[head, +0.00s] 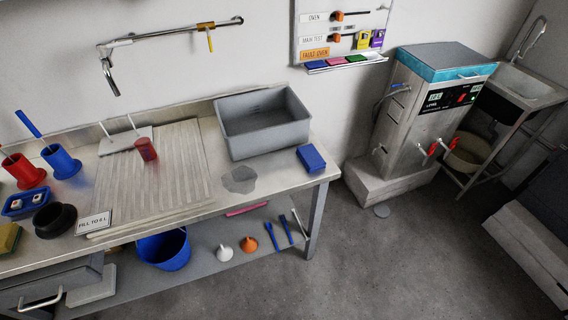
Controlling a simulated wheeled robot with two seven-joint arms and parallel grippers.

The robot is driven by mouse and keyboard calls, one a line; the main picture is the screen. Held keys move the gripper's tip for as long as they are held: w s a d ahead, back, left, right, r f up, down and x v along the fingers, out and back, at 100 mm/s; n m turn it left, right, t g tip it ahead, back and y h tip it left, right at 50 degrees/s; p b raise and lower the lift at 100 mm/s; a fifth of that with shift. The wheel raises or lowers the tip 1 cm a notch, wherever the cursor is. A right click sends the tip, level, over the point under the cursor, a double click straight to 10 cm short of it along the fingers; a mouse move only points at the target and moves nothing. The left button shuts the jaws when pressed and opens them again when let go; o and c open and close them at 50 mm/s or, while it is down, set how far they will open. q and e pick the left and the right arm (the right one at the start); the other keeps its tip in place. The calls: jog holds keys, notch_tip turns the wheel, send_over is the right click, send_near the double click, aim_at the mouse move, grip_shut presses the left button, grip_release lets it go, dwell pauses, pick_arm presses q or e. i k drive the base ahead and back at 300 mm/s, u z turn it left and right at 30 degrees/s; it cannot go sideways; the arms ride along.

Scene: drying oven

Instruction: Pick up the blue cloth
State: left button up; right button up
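The blue cloth (311,158) looks like a small, thick folded pad. It lies flat on the metal worktop near its right end, just right of the grey basin (262,122). Its top and front side show, and nothing covers it. Neither of my grippers shows in the head view.
A wet-looking grey patch (239,180) lies on the worktop left of the cloth. A ribbed drainboard (150,178), red and blue cups and a black bowl (55,219) stand further left. A blue bucket (164,249) sits on the lower shelf. Open floor (400,265) separates the worktop from the oven-like unit (413,120).

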aim_at(311, 159)
jog(key=z, duration=0.05)
jog(key=k, duration=0.65)
jog(key=u, duration=0.85)
jog(key=i, duration=1.7)
jog(key=z, duration=0.7)
